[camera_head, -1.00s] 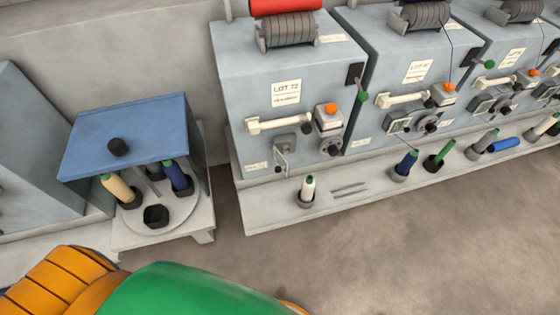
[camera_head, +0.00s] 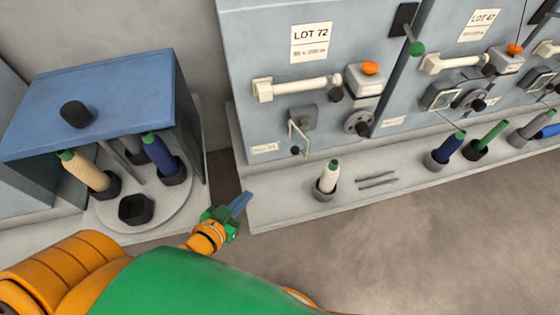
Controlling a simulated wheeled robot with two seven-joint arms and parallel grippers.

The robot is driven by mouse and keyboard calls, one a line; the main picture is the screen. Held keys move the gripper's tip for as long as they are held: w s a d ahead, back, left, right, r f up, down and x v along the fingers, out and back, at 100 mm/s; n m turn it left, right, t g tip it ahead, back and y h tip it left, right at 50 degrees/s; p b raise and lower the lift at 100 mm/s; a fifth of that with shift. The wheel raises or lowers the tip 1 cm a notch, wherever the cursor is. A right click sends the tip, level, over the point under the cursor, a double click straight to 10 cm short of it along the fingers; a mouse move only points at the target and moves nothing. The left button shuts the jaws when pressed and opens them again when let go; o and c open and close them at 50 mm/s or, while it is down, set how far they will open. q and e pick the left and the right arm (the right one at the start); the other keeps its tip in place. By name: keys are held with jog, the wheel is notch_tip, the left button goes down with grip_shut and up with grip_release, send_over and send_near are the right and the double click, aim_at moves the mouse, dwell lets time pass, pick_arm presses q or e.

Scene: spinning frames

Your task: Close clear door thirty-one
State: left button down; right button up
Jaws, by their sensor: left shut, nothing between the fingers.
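No clear door marked thirty-one can be made out in this view. The nearest machine front (camera_head: 235,50), grey-blue, carries a "LOT 72" label, a white horizontal handle bar (camera_head: 300,87) and an orange button (camera_head: 370,68). My left gripper (camera_head: 242,203) is shut and empty. It appears at the lower middle, in front of the gap between the blue-topped stand and the ledge, left of the white bobbin (camera_head: 328,177). It looks apart from both. My right gripper is not in view.
The blue-topped stand (camera_head: 120,90) at left covers a round plate with several bobbins and an empty black cup (camera_head: 136,209). A ledge (camera_head: 290,213) under the machines holds several bobbins and thin grey rods (camera_head: 377,180). The floor (camera_head: 430,240) at lower right is clear.

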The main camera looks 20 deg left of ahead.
pick_arm(q)
jog(key=s+d+r+m+t+h, duration=0.25)
jog(key=s+r+t+h, duration=0.25)
jog(key=r+h, duration=0.35)
jog(key=a+x, duration=0.1)
jog(key=x, duration=1.2)
jog(key=shift+w+r+m+y+p, duration=0.2)
jog(key=shift+m+y+p, duration=0.15)
jog(key=shift+m, duration=0.1)
